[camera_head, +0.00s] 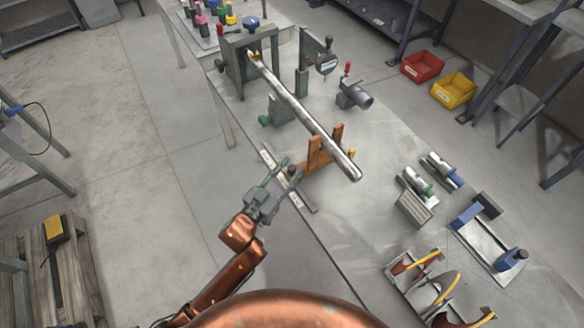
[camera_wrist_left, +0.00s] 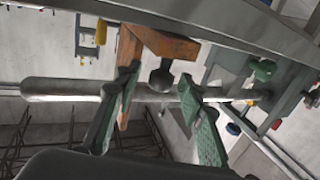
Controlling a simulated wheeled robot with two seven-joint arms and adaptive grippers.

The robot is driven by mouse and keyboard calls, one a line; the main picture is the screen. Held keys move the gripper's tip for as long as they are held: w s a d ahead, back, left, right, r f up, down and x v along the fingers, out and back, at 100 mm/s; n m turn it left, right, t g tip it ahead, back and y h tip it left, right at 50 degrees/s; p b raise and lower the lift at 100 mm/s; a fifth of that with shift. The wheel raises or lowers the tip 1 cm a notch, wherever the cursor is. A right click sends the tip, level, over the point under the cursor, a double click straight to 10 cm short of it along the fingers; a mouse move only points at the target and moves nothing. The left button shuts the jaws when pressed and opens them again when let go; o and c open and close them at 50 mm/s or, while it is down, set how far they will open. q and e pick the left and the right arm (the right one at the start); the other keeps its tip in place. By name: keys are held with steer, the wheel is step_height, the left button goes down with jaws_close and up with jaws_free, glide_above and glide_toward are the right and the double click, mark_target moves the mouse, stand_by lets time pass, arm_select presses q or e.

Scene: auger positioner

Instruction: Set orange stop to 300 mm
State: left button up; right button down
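The orange stop (camera_head: 316,156) is an upright forked bracket on the bench, under the near end of a long grey shaft (camera_head: 300,108). A pale scale strip (camera_head: 268,159) runs along the bench edge beside it; its marks are too small to read. My left gripper (camera_head: 291,168) is open at the bench edge, close to the stop. In the left wrist view, the stop's orange body (camera_wrist_left: 171,45) carries a dark round knob (camera_wrist_left: 161,79). The knob lies between the open green-padded fingers (camera_wrist_left: 159,82), with gaps on both sides. My right gripper is not in view.
A grey clamp stand (camera_head: 236,62) holds the shaft's far end. A dark motor-like unit (camera_head: 356,95) stands right of the shaft. Fixtures and a blue-ended cradle (camera_head: 490,240) occupy the near right. Red (camera_head: 422,66) and yellow (camera_head: 453,91) bins lie beyond the bench.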

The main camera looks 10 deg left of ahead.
arm_select(q)
steer(key=shift+w+d, duration=0.2)
steer(key=shift+w, duration=0.2)
steer(key=shift+c, duration=0.3)
jaws_close()
